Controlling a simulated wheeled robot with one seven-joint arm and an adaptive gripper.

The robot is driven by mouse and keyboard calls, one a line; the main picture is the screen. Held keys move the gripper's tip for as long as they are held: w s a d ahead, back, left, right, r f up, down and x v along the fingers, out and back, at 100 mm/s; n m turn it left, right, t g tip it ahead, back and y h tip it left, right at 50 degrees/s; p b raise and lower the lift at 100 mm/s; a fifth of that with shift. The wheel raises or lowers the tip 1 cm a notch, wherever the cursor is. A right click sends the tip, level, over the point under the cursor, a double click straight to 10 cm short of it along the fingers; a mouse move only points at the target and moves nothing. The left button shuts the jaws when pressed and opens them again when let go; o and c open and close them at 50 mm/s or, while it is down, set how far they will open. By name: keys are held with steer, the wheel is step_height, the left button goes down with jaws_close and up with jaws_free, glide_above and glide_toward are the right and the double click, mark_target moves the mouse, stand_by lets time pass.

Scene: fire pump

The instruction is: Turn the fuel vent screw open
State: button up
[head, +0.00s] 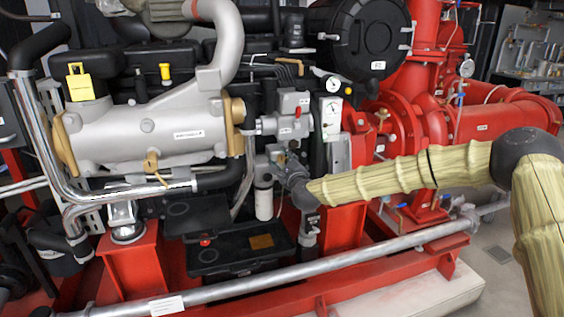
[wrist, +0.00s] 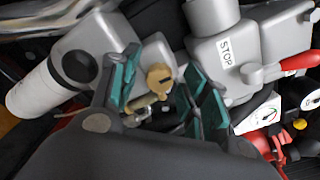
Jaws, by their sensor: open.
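A brass-coloured screw with a dark slot in its head (wrist: 159,76), which looks like the fuel vent screw, shows in the middle of the wrist view. My gripper (wrist: 163,84) is open, with one teal finger pad on each side of the screw. I cannot tell whether either pad touches it. In the head view my gripper (head: 280,160) reaches in at the grey fuel filter housing, above the white filter canister (head: 264,200). The screw cannot be made out there, as the gripper and housing cover that spot.
A white canister (wrist: 32,104) is at the left. A silver rail (head: 330,263) and the red pump (head: 405,120) lie near my arm.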

jaws_close()
steer(key=shift+n, duration=0.4)
steer(key=n, duration=0.4)
steer(key=shift+a, duration=0.1)
steer(key=n, duration=0.8)
steer(key=n+p, duration=0.1)
steer(key=n, duration=0.3)
steer(key=shift+s+a+f+n, duration=0.1)
steer(key=shift+f+n, duration=0.05)
steer(key=shift+n, duration=0.15)
steer(key=n+p, duration=0.1)
steer(key=n, duration=0.5)
steer(key=shift+f+n, duration=0.15)
steer(key=shift+n, duration=0.15)
steer(key=shift+f, duration=0.1)
